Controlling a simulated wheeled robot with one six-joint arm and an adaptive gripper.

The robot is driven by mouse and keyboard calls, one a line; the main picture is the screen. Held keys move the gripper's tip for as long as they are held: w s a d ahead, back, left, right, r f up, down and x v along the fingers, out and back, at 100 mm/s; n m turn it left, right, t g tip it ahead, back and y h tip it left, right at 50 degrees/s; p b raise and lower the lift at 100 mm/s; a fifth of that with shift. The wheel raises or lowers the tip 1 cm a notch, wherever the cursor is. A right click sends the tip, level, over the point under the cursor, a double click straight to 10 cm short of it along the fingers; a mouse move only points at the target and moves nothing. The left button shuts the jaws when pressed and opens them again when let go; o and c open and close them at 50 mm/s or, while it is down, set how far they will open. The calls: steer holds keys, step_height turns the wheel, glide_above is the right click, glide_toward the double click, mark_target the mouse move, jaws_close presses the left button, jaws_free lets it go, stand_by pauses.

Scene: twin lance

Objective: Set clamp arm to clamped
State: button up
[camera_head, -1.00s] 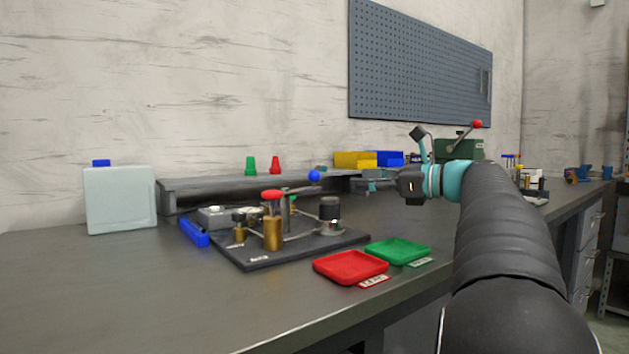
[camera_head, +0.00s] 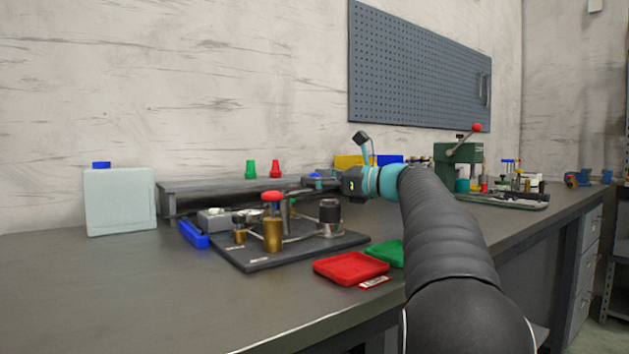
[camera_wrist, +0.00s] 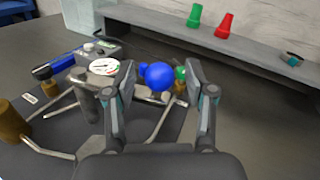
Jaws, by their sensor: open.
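The fixture plate (camera_head: 335,242) lies on the bench and carries brass posts, metal bars and a clamp arm. The clamp arm's blue ball knob (camera_wrist: 158,77) shows in the wrist view between my fingertips; a short metal piece shows just below it. My gripper (camera_wrist: 180,80) is open, one finger on each side of the ball, with gaps visible on both sides; I cannot tell its exact depth to the ball.
A brass post (camera_head: 272,234) under a red cap stands on the plate. A red tray (camera_head: 350,267) and a green tray (camera_head: 384,252) lie in front. Behind is a low shelf (camera_head: 225,187) with green and red cones. Bench front left is clear.

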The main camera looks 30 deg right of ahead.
steer(key=shift+w+a, duration=0.3)
steer(key=shift+w, duration=0.1)
jaws_close()
steer(key=shift+d, duration=0.1)
